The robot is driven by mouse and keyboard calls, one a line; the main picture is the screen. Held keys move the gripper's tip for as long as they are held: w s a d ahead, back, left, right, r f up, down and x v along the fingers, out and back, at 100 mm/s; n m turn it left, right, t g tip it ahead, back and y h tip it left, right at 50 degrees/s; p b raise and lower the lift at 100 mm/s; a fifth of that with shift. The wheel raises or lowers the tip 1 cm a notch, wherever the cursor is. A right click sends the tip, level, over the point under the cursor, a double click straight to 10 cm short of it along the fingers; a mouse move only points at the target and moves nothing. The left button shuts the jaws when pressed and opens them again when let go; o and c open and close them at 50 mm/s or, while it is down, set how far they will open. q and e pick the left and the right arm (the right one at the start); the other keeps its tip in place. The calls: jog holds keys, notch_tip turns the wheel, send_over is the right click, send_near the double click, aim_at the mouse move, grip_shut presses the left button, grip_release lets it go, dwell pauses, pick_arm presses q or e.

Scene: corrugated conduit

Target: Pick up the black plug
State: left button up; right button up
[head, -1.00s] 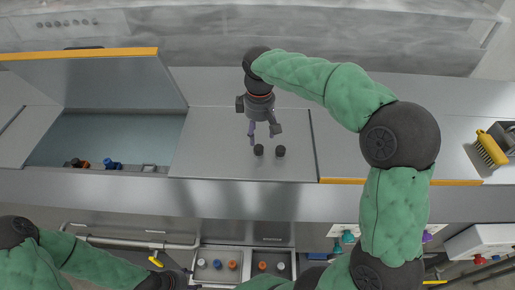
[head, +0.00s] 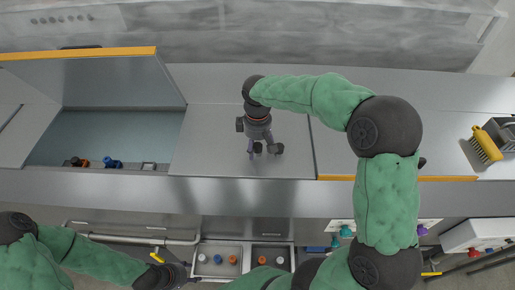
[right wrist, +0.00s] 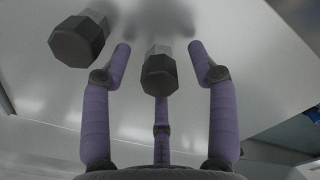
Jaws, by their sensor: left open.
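Two black plugs stand on the metal worktop. In the right wrist view one black plug (right wrist: 160,75) is between the spread purple fingers of my right gripper (right wrist: 163,70), with visible space on both sides. The other black plug (right wrist: 78,40) is outside the fingers at the upper left. In the head view my right gripper (head: 262,147) points down just over the worktop, and its fingers partly cover the plugs; one plug (head: 277,149) shows by its right finger. My left gripper (head: 182,277) is open, low in front of the counter, away from the plugs.
An open-lidded basin (head: 100,130) at the left holds several small blue, orange and dark parts. Two trays (head: 243,262) with coloured pieces sit below the counter front. A yellow brush (head: 487,144) lies at the far right. The worktop around the plugs is clear.

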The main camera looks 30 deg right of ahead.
grip_shut()
jog(key=shift+r, duration=0.1)
jog(key=shift+w+r, duration=0.1)
jog(key=shift+r, duration=0.5)
pick_arm(q)
notch_tip(320, 180, down, 4)
jog(key=b, duration=0.4)
jog(key=shift+r+p, duration=0.3)
notch_tip(320, 180, up, 4)
jog(key=p, duration=0.3)
jog(key=shift+f+p, duration=0.2)
jog(key=shift+p, duration=0.1)
pick_arm(e)
jog(key=s+a+r, duration=0.3)
jog(key=a+r, duration=0.3)
jog(key=r, duration=0.2)
jog(key=s+a+r, duration=0.3)
jog(key=a+r, duration=0.3)
jog(key=r, duration=0.2)
jog(key=shift+s+a+r, duration=0.15)
jog(key=shift+s+r, duration=0.2)
jog(key=shift+s, duration=0.05)
